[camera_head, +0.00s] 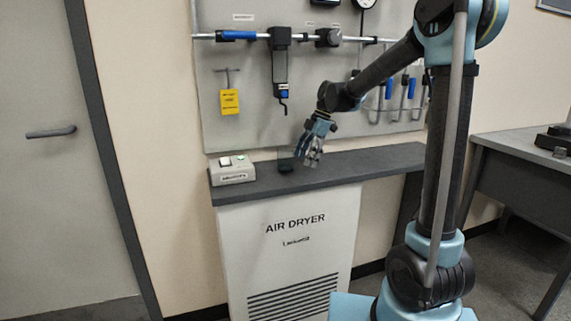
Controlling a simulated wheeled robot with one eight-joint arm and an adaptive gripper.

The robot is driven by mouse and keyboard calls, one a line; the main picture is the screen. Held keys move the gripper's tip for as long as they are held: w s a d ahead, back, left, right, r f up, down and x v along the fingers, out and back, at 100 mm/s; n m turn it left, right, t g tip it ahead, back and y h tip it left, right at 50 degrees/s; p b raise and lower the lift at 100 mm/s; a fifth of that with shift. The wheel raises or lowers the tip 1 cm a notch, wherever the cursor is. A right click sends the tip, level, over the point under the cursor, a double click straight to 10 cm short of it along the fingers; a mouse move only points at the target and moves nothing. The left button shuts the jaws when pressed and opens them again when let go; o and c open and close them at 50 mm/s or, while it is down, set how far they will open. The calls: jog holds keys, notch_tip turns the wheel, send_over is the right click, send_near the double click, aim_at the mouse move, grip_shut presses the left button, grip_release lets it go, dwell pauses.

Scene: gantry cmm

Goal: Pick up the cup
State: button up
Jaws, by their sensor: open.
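A small dark cup (286,161) stands on the dark counter (335,163) on top of the air dryer cabinet. It is dark against the grey board, so its outline is hard to make out. My gripper (309,160) is just to the right of the cup, pointing down, with its fingers apart. I cannot tell whether a finger touches the cup. Nothing shows between the fingers.
A small white control box (232,172) with a green light sits on the counter's left end. A grey board (240,122) with hanging tools, one with a yellow tag (229,101), rises behind the counter. A grey table (520,140) stands at the right.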

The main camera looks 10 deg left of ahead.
aim_at(279, 169)
jog(key=s+a, duration=0.1)
jog(key=a, duration=0.1)
jog(key=s+a, duration=0.2)
jog(key=a, duration=0.1)
jog(key=s+a, duration=0.1)
jog(key=a, duration=0.1)
jog(key=shift+s+a, duration=0.2)
jog(key=shift+s, duration=0.1)
jog(key=shift+s+a+f, duration=0.2)
jog(key=shift+a, duration=0.1)
jog(key=shift+f, duration=0.35)
jog(key=c, duration=1.2)
jog(key=shift+c, duration=0.3)
